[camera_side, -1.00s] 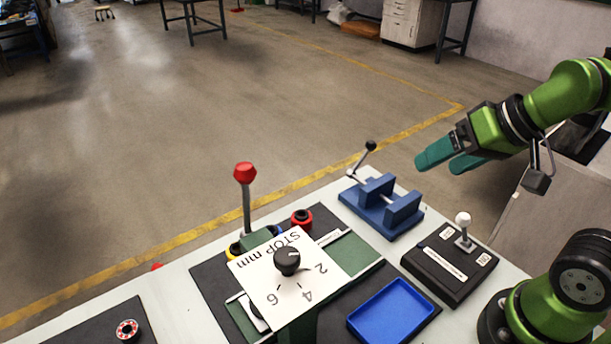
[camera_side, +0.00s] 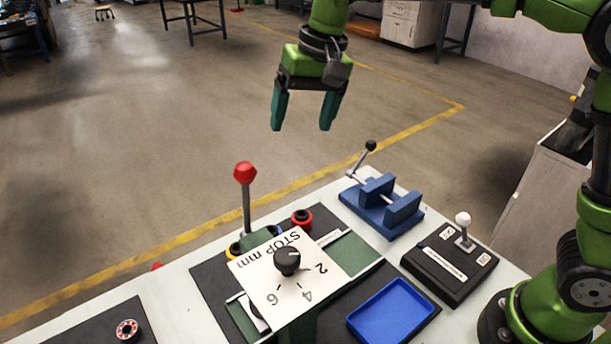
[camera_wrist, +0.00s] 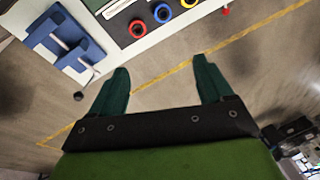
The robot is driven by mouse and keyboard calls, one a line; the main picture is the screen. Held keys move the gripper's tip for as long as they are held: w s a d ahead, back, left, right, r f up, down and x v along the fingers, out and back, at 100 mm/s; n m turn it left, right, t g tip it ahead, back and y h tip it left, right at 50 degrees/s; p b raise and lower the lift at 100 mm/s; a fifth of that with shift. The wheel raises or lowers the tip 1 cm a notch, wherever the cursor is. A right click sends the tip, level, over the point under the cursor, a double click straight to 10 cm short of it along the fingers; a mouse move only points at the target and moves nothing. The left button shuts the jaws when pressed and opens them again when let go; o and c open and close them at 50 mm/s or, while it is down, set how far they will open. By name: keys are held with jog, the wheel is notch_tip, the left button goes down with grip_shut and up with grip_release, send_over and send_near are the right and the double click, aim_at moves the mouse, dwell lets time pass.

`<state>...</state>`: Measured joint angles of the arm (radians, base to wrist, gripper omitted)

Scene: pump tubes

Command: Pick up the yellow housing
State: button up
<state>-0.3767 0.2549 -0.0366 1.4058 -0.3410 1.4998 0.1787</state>
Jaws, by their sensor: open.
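In the side view only an edge of the yellow housing (camera_side: 234,249) shows, the rest hidden by the white STOP mm plate (camera_side: 276,293). The red housing (camera_side: 302,218) stands right of it. My gripper (camera_side: 302,125) points down, open and empty, high above the bench and apart from the housings. Its two teal fingers also show in the wrist view (camera_wrist: 161,68).
A lever with a red knob (camera_side: 245,173) rises close to the yellow housing. A blue vise (camera_side: 382,207) with a black-knobbed handle stands to the right. A black switch box (camera_side: 450,263) and an empty blue tray (camera_side: 391,310) lie nearer the front right.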

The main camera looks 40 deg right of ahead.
jog(key=w+a+f+g, duration=0.1)
jog(key=w+a+f, duration=0.25)
jog(key=a, duration=0.35)
jog(key=g+h, duration=0.1)
jog(key=h, duration=0.1)
send_over(237, 248)
jog(key=f, duration=1.8)
jog(key=shift+w+f, duration=0.1)
jog(key=shift+w, duration=0.3)
jog(key=shift+s+f, duration=0.25)
jog(key=shift+f, duration=1.1)
jog(key=shift+s+f, duration=0.2)
jog(key=shift+f, duration=1.15)
jog(key=shift+c, duration=0.5)
jog(key=shift+r, duration=0.1)
jog(key=c, duration=1.1)
